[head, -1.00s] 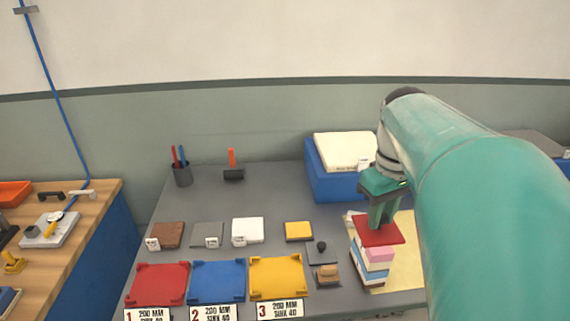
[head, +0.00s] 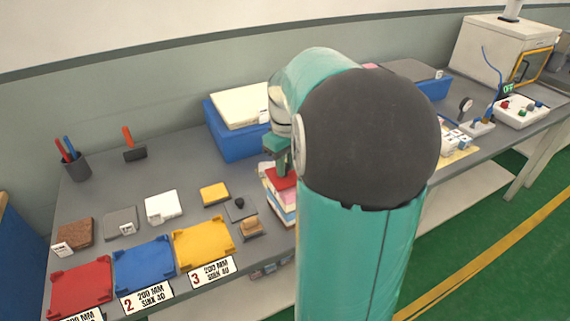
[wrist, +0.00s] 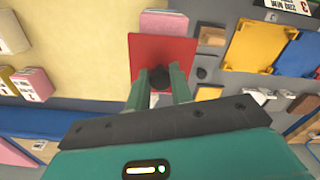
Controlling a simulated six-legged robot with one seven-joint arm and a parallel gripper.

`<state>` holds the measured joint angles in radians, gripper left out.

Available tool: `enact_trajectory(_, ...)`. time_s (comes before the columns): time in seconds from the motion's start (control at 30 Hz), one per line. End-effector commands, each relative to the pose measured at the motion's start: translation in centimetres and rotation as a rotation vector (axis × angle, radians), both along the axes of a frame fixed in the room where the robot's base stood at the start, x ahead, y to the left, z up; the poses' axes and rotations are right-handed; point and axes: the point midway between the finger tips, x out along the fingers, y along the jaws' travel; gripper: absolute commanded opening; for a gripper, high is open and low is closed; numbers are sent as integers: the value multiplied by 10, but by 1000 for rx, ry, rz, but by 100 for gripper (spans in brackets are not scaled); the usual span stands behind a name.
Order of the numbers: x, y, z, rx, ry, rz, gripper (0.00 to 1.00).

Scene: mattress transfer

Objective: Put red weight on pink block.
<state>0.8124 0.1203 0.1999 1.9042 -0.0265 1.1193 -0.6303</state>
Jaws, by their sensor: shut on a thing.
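The red weight (wrist: 150,49) is a flat red plate with a black knob (wrist: 161,78). My gripper (wrist: 160,80) is shut on the knob, one finger on each side. In the head view, my gripper (head: 279,163) holds the red weight (head: 285,179) at the top of a stack of coloured blocks (head: 281,207). Whether it touches the stack is unclear. A pink surface (wrist: 165,22) shows just past the plate in the wrist view. Other pink pieces lie at the left (wrist: 34,78) and lower left (wrist: 12,154). My arm hides part of the stack in the head view.
A blue box (head: 229,137) with a cream slab (head: 240,104) stands behind the stack. Red (head: 82,286), blue (head: 145,264) and yellow (head: 204,242) trays line the front edge. A small yellow block (head: 214,193) lies left of the stack.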

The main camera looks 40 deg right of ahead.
Motion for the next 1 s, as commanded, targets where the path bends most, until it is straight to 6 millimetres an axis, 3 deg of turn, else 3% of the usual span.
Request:
enact_trajectory(0.4,0,0,-7,-1,-2,1,0)
enact_trajectory(0.43,0,0,-8,0,-1,1,24)
enact_trajectory(0.53,0,0,-7,0,-1,0,44)
enact_trajectory(0.87,0,0,-5,0,-1,0,44)
enact_trajectory(1.0,1,0,9,-3,-3,0,44)
